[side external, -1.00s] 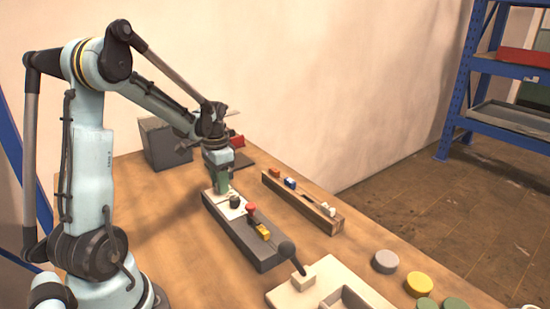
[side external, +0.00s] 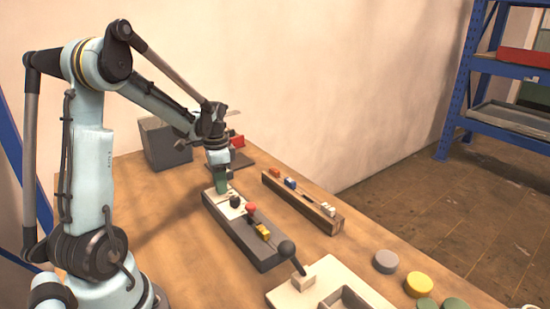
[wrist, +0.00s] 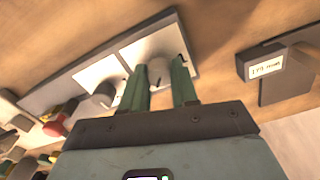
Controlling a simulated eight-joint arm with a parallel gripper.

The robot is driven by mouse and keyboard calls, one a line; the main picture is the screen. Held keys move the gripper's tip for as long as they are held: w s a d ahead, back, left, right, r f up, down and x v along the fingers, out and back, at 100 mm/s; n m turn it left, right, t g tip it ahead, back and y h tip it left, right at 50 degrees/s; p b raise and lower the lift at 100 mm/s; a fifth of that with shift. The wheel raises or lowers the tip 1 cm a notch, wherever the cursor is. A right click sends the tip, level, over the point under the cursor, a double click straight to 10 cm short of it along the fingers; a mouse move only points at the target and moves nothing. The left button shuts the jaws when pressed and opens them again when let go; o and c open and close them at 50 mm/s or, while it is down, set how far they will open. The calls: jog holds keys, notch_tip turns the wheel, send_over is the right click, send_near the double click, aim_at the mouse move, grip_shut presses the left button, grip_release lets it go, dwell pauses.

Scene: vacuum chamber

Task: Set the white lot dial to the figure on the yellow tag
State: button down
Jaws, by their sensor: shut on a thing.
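The white lot dial (wrist: 160,74) sits on a white plate at one end of the dark control panel (side external: 245,245). My gripper (side external: 221,187) points down over that end, its green fingers shut on the dial, one on each side in the wrist view (wrist: 162,65). In the side view the fingers hide the dial. Its figures cannot be read. A small pale tag (wrist: 266,66) on a dark block carries print that looks like "170 mm"; I cannot tell whether it is the yellow tag.
A black knob (side external: 236,202), a red button (side external: 251,208) and a yellow part (side external: 262,231) stand along the panel. A wooden rail (side external: 303,201) with small blocks lies to the right; a grey bin (side external: 166,145) stands behind.

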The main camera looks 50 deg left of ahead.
jog(key=c, duration=0.9)
grip_release()
jog(key=shift+o, duration=0.2)
jog(key=shift+r, duration=0.1)
notch_tip(320, 180, up, 12)
jog(key=s+d+f+n+t, duration=0.1)
jog(key=d+t, duration=0.2)
jog(key=d, duration=0.8)
jog(key=s+d+f+n+t, duration=0.1)
jog(key=d+t, duration=0.3)
jog(key=d, duration=0.8)
jog(key=shift+d+f+n, duration=0.25)
jog(key=shift+f+n, duration=0.25)
jog(key=shift+f, duration=0.2)
